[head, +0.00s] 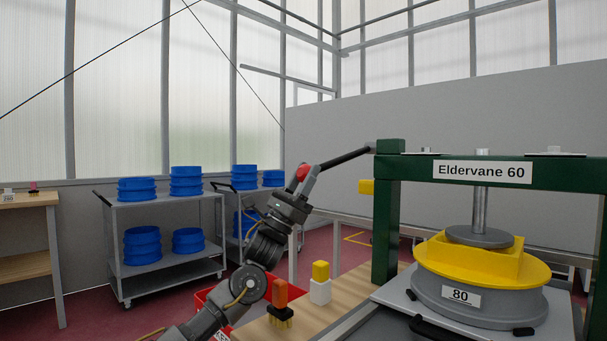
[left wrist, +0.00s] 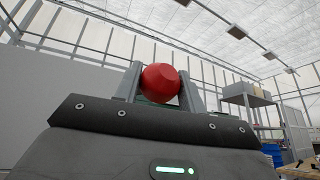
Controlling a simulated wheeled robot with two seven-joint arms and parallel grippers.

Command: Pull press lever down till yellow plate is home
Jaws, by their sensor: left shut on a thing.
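The press has a green frame (head: 386,222) labelled "Eldervane 60". Its black lever (head: 345,159) slopes down to the left from the top of the frame and ends in a red knob (head: 303,172). My left gripper (head: 299,184) is shut on the red knob, which also shows between its fingers in the left wrist view (left wrist: 160,83). The yellow plate (head: 482,262) rests on a grey round mould (head: 478,298) marked 80, under the press's grey disc (head: 479,237) and screw. Whether the plate is fully seated, I cannot tell. My right gripper is out of view.
An orange-handled brush (head: 280,301) and a white and yellow block (head: 320,284) stand on the wooden bench below my arm, near a red crate (head: 203,297). Carts with blue stacked rings (head: 141,246) stand behind on the left.

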